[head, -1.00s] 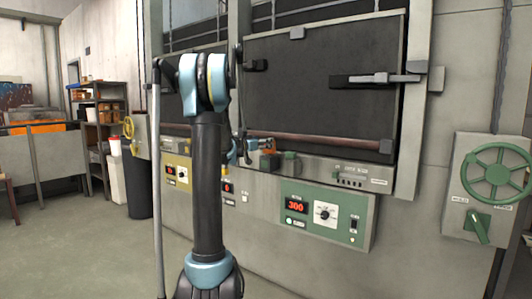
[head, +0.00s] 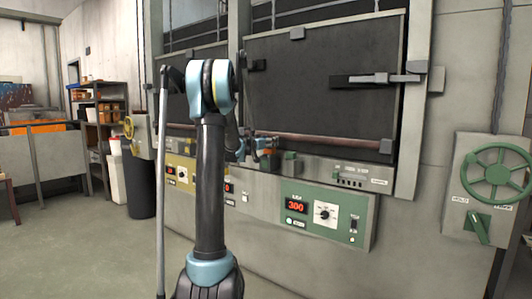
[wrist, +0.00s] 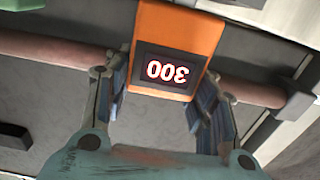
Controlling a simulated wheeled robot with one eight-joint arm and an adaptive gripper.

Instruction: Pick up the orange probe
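The orange probe (wrist: 178,35) fills the top middle of the wrist view. Its dark display (wrist: 167,72) shows a red 300, upside down in that picture. My gripper (wrist: 166,90) has a finger on each side of the probe, with the blue pads against its sides near the display. It looks shut on the probe. My arm hides part of that area.
A dark oven door (head: 320,85) with a latch stands behind. A brownish bar (head: 340,142) runs along its foot. Below is a green control panel (head: 325,215) reading 300. A green handwheel (head: 495,172) is at the right. The floor at left is clear.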

